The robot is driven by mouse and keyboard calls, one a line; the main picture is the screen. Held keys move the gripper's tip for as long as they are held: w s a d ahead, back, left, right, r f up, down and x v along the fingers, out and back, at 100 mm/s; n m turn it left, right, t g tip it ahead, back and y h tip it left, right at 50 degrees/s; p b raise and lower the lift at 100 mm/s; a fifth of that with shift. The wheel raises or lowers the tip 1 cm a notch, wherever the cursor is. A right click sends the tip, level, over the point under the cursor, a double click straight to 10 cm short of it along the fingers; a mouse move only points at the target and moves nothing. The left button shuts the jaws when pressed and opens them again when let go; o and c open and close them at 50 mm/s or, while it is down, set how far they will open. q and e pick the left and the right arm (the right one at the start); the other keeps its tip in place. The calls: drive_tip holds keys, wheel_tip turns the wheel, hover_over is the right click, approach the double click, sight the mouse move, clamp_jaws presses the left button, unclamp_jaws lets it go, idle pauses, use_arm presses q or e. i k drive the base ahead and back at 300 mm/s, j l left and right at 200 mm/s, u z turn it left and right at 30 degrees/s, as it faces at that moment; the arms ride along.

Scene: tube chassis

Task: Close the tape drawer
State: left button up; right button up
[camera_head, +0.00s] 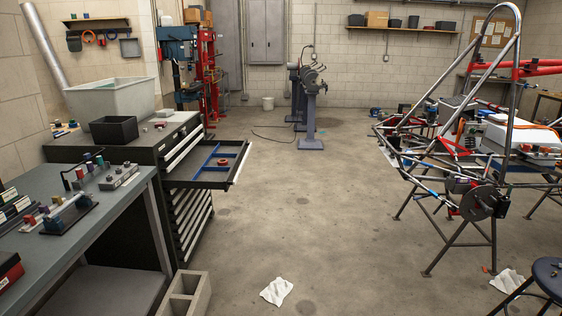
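The tape drawer appears to be the open drawer (239,163) high in the dark tool cabinet (192,205) at the left. It is pulled well out to the right over the floor. Inside it are blue dividers (207,156) and a small red roll (223,162), which may be tape. The drawers below it look shut. Neither my left nor my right gripper is in view.
A grey workbench (130,209) with tools stands at the front left. A concrete block (184,293) and a white rag (276,291) lie on the floor. A tube chassis (455,150) on stands fills the right. The middle floor is clear.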

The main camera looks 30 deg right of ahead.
sight(200, 160)
drive_tip(key=z, duration=0.7)
drive_tip(key=u, duration=0.25)
drive_tip(key=i+l+u, duration=0.25)
drive_tip(key=u, duration=0.15)
drive_tip(key=i+l+u, duration=0.35)
drive_tip(key=i+l, duration=0.05)
